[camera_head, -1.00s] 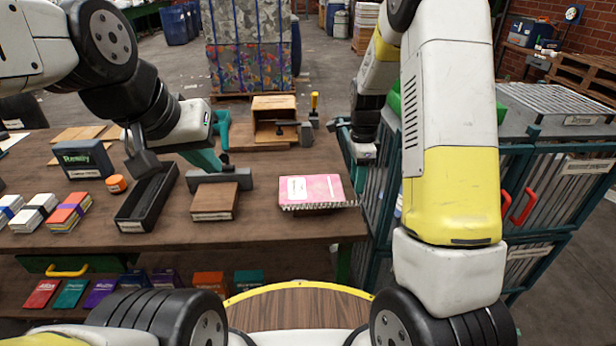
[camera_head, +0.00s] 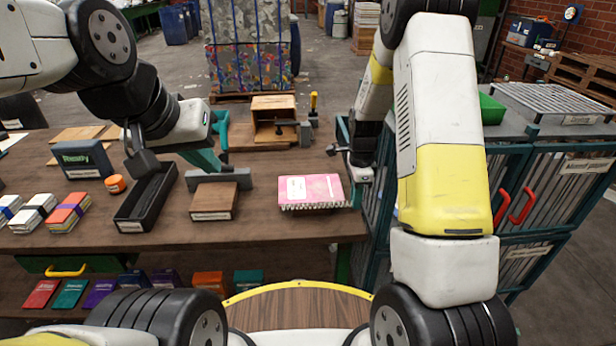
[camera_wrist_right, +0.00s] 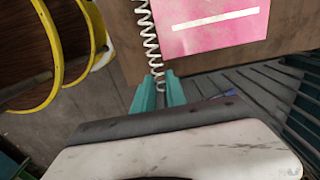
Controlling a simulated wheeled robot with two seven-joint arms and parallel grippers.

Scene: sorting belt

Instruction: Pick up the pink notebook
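The pink notebook (camera_head: 312,188) lies flat on the brown table near its right end, with a white label on its cover and a spiral binding along its near edge. My right gripper (camera_head: 345,150) is above and beyond the notebook's right end. In the right wrist view, its teal fingers (camera_wrist_right: 160,88) stand a narrow gap apart, and the end of the notebook's spiral shows between them. The pink cover (camera_wrist_right: 210,22) is beyond the fingertips. I see no grip on it. My left gripper (camera_head: 223,148) is open, with teal fingers apart, above the table left of the notebook.
A wooden block (camera_head: 214,201), black tray (camera_head: 146,197) and grey bar (camera_head: 232,179) lie left of the notebook. An open wooden box (camera_head: 274,117) stands behind it. A metal cage cart (camera_head: 520,190) stands right of the table. Bare tabletop (camera_head: 262,215) separates block and notebook.

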